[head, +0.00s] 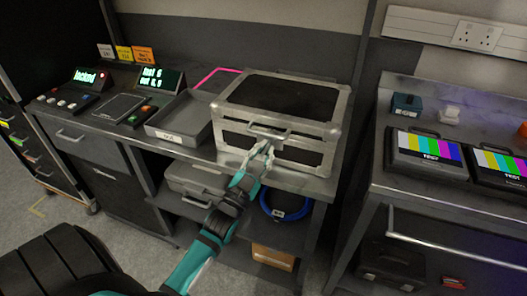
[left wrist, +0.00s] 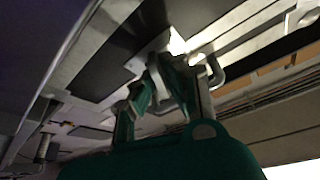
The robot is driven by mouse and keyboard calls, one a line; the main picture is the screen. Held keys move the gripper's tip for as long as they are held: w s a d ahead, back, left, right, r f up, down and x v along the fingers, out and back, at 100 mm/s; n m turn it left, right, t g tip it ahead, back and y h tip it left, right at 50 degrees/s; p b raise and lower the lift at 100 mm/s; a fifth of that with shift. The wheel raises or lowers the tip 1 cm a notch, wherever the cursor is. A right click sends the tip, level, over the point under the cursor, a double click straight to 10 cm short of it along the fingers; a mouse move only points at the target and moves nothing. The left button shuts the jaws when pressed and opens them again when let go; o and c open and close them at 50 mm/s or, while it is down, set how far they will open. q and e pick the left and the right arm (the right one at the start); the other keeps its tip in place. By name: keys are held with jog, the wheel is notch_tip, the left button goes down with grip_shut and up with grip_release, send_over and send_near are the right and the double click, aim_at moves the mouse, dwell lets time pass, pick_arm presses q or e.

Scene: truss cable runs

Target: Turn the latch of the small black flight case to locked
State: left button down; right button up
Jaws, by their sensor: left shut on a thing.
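The small black flight case (head: 282,93) with silver edges stands shut on the bench. Its front carries a silver handle (head: 256,129). My left gripper (head: 264,149) reaches up to the case front just below the handle and is shut on a small part there, which I take to be the latch. The fingers hide most of that part, so I cannot tell its angle. In the left wrist view the green fingers (left wrist: 175,75) are against a bright metal fitting on the dark case front (left wrist: 120,48). My right gripper is not in view.
A grey open tray (head: 180,122) stands left of the case, with display boxes (head: 158,82) beyond it. A grey case (head: 194,181) and a blue cable coil (head: 287,210) are on the lower shelf. Test monitors (head: 428,148) lie on the right bench.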

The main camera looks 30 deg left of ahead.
pick_arm(q)
jog(key=n+y, duration=0.1)
jog(key=n, duration=0.2)
jog(key=n+y+p, duration=0.1)
jog(key=n+y, duration=0.1)
jog(key=n, duration=0.1)
jog(key=shift+d+f+n, duration=0.1)
jog(key=shift+f+n, duration=0.05)
jog(key=shift+n, duration=0.25)
jog(key=shift+y, duration=0.4)
jog(key=c, duration=1.4)
grip_release()
jog(key=shift+c, duration=0.2)
jog(key=v, duration=1.2)
jog(key=shift+r, duration=0.25)
jog(key=shift+f, duration=0.1)
